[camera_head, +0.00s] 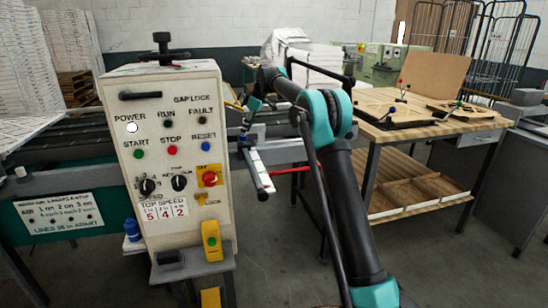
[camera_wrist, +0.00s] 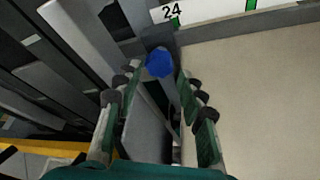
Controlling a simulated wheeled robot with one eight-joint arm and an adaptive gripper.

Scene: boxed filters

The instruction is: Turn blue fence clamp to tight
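The blue fence clamp (camera_wrist: 159,62) shows in the wrist view as a rounded blue knob at the upper middle, beside a grey rail. My gripper (camera_wrist: 158,78) is open, with its dark-padded green fingers to the left and right of the knob. The knob appears between or just beyond the fingertips; I cannot tell whether they touch it. In the head view my gripper (camera_head: 251,108) is small, just right of the control box, above the pale fence bar (camera_head: 259,168).
A control box (camera_head: 172,185) with buttons and dials stands close left of my gripper. A conveyor (camera_head: 75,150) runs behind it. A wooden workbench (camera_head: 430,125) stands at right. A marked scale strip with "24" (camera_wrist: 172,12) lies beyond the clamp, and a pale flat surface (camera_wrist: 255,95) at right.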

